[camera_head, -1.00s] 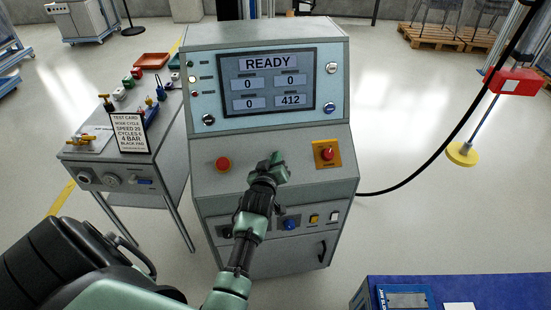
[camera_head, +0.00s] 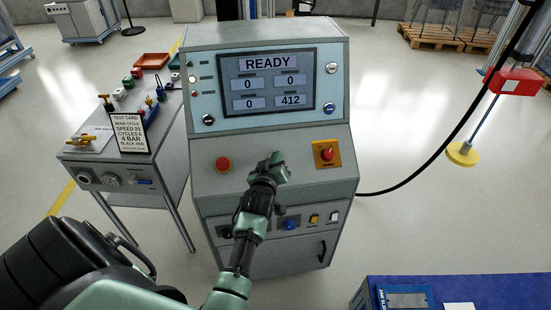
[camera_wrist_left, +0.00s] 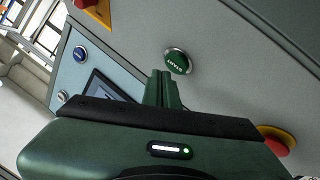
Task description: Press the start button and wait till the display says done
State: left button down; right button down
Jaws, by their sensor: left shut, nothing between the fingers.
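The grey control console (camera_head: 235,187) stands in the middle of the head view. Its display (camera_head: 268,80) reads READY, with 0, 0, 0 and 412 in the fields below. The start button (camera_wrist_left: 177,61) is round and green with white lettering, and shows in the left wrist view just beyond my fingertips; in the head view my gripper hides it. My left gripper (camera_head: 271,160) is shut and empty over the sloped panel. It also shows in the left wrist view (camera_wrist_left: 160,78), its fingertips close to the button; I cannot tell whether they touch. My right gripper is out of view.
A red button (camera_head: 223,164) is left of my gripper and a red knob on a yellow plate (camera_head: 327,153) is right. A side table with a test card (camera_head: 130,133) stands left. A black cable (camera_head: 420,172) runs right. A blue surface (camera_head: 450,287) is at lower right.

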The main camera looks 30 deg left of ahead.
pick_arm(q)
jog(key=shift+f, duration=0.15)
dwell(0.4)
jog(key=shift+w+a+f, duration=0.2)
jog(key=shift+w+a+f+b, duration=0.1)
jog(key=shift+f+b, duration=0.25)
jog(key=shift+b, duration=0.1)
dwell(0.6)
jog(key=shift+r, duration=0.1)
jog(key=shift+s+d+r+p, duration=0.35)
jog(key=shift+r+p, duration=0.25)
jog(key=shift+p, duration=0.3)
